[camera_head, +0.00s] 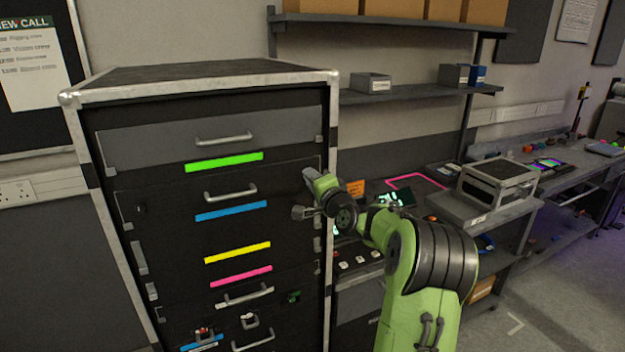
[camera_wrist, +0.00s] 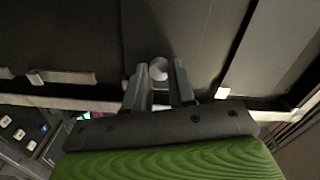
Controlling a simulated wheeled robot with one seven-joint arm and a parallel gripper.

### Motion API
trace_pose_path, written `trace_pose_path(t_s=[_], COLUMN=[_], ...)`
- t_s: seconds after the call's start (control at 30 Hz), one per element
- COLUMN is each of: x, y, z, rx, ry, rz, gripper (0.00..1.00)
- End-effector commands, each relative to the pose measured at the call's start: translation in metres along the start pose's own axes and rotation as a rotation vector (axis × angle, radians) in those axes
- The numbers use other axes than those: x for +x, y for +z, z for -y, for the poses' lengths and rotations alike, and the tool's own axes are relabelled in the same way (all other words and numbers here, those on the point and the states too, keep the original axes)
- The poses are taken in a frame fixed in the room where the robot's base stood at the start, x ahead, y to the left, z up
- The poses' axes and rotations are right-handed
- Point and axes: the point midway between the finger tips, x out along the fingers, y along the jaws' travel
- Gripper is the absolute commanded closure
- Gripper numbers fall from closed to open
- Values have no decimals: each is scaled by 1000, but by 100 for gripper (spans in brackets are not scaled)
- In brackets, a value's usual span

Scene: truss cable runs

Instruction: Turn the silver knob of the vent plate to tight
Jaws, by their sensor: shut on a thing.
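A round silver knob (camera_wrist: 158,69) sits between the fingertips of my gripper (camera_wrist: 158,80) in the wrist view. My gripper is shut on it. The knob stands against a dark panel (camera_wrist: 75,35), which fills the upper left of that view. In the head view my gripper (camera_head: 303,212) is at the right part of the black cabinet's front, beside its right edge. The knob is too small or hidden to make out there. Its markings and how tight it is cannot be read.
The black cabinet (camera_head: 200,78) has silver edges, several drawers and coloured strips. Small red and white parts (camera_head: 203,334) are low on its front. To the right are a grey case (camera_head: 498,184) on a bench and shelves (camera_head: 390,90) with boxes. Floor is free at the lower right.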

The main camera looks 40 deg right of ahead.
Motion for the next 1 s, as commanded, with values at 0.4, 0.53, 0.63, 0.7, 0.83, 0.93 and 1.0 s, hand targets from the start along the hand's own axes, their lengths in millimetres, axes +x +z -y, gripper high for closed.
trace_pose_path(t_s=[0.4,0.53,0.63,0.7,0.83,0.93,1.0], x=[0,0,0,0,0,0,0], y=[0,0,0,0,0,0,0], z=[-1,-1,-1,-1,-1,-1,0], rx=[34,34,33,33,32,32,31], ry=[2,2,2,2,1,1,1], rz=[1,1,1,1,0,0,0], gripper=[100,100,68,57,50,50,50])
